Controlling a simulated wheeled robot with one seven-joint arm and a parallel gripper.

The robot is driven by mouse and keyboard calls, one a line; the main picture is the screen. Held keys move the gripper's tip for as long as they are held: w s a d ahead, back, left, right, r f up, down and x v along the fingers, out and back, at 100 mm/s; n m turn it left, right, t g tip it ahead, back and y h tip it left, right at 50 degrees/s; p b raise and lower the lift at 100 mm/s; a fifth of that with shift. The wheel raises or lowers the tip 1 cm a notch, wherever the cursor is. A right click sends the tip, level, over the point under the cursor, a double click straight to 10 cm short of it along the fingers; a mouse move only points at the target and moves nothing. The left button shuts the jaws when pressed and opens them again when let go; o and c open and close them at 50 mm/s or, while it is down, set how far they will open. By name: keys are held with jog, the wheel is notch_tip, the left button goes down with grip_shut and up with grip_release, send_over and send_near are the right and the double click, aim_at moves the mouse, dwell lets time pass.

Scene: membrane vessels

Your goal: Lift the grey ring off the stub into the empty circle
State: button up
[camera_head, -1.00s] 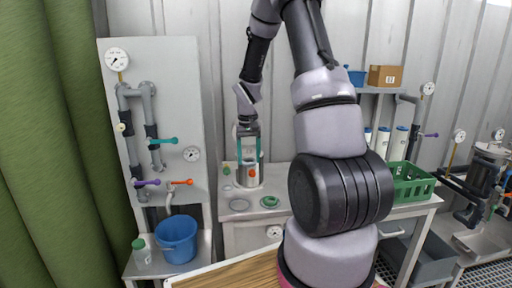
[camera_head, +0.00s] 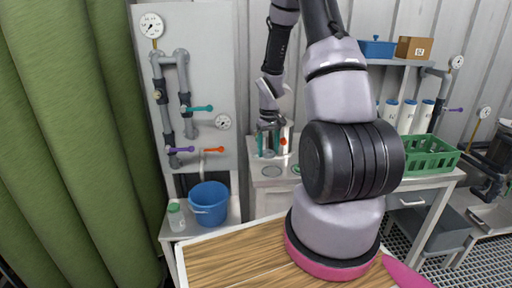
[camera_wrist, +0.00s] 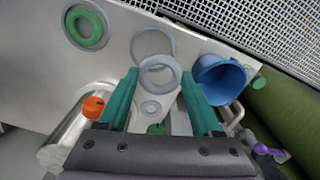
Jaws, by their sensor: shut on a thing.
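My gripper (camera_head: 268,153) has teal fingers. In the wrist view my gripper (camera_wrist: 159,75) is shut on the grey ring (camera_wrist: 160,87), which sits between the fingertips. The empty circle (camera_wrist: 136,42) is marked on the bench top just beyond the ring, and the ring overlaps its near edge in this view. In the head view the empty circle (camera_head: 272,171) lies in front of and below my gripper. A silver vessel with an orange knob (camera_wrist: 92,106) stands to the left of my fingers. I cannot make out the stub clearly.
A green ring (camera_wrist: 104,28) lies in another circle on the bench (camera_wrist: 40,60). A valve panel (camera_head: 212,80) rises at the left.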

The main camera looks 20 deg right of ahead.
aim_at(272, 172)
jog(key=shift+s+d+f, duration=0.15)
jog(key=shift+d+f, duration=0.1)
jog(key=shift+f, duration=0.85)
jog(key=shift+s+d+f, duration=0.15)
jog(key=shift+d+f, duration=0.05)
jog(key=shift+f, duration=0.95)
jog(key=shift+s+d+f, duration=0.15)
jog(key=shift+d+f, duration=0.1)
jog(key=shift+f, duration=0.85)
jog(key=shift+f, duration=0.3)
jog(key=o, duration=1.4)
notch_tip(272, 172, up, 11)
jog(key=shift+f, duration=0.1)
